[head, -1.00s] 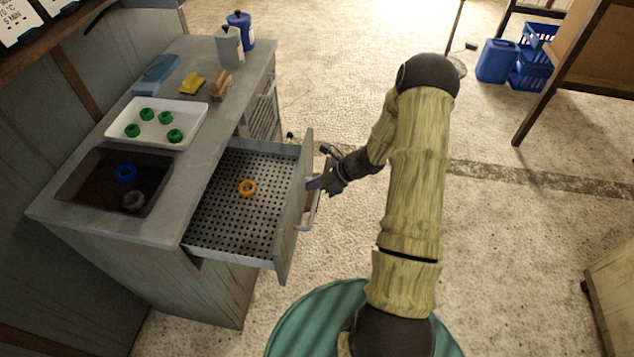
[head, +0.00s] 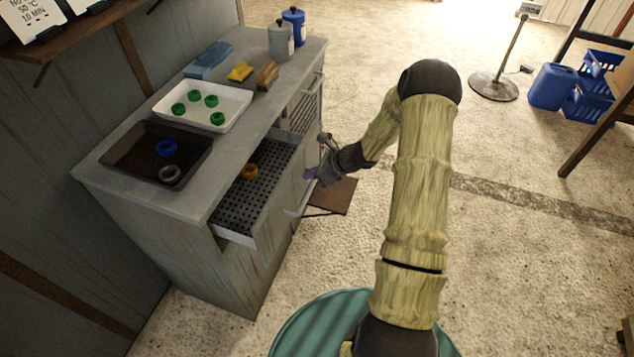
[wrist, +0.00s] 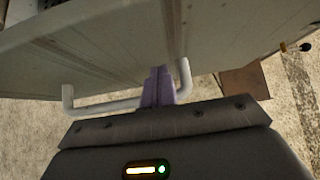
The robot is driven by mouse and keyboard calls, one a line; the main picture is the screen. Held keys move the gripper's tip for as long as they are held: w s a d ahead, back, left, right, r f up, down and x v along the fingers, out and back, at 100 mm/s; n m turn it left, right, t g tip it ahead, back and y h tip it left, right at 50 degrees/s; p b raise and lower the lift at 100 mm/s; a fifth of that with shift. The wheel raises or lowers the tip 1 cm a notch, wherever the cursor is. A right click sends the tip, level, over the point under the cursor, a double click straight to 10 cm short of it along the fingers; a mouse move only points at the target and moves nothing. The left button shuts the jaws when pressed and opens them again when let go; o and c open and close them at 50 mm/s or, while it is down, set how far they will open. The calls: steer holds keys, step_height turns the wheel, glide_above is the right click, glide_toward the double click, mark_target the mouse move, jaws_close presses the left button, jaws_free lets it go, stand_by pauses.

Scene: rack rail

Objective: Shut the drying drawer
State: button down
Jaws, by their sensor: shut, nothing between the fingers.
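The drying drawer (head: 232,234) is partly open from the cabinet, with a perforated metal bottom. An orange ring (head: 250,171) lies inside it. My gripper (head: 311,174) is shut and empty, at the drawer's front panel. In the wrist view, the purple fingertips (wrist: 158,86) point at the drawer front (wrist: 120,50) and look to be touching or very close to it. They lie within the span of the pale bar handle (wrist: 105,106), near its right end.
The counter holds a white tray (head: 242,122) with several green rings, and a dark basin (head: 128,162) with a blue ring and a grey ring. Sponges and two canisters stand behind. A stand (head: 493,86) and blue crates are farther back.

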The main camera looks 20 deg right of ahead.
mark_target(270, 172)
steer(key=w+a, duration=0.2)
steer(key=a, duration=0.1)
steer(key=w+a, duration=0.3)
steer(key=a, duration=0.1)
steer(key=w+a, duration=0.3)
steer(key=shift+w+a, duration=0.1)
steer(key=shift+a, duration=0.05)
steer(key=shift+w+a+r, duration=0.1)
steer(key=shift+a+r, duration=0.05)
steer(key=shift+a, duration=0.05)
steer(key=shift+a+r, duration=0.1)
steer(key=shift+a, duration=0.1)
steer(key=shift+d+r, duration=0.25)
steer(key=p+v, duration=0.4)
steer(key=v, duration=0.5)
steer(key=shift+s+d+f+p, duration=0.15)
steer(key=shift+s+d+p, duration=0.2)
steer(key=shift+d, duration=0.2)
steer(key=shift+w, duration=0.1)
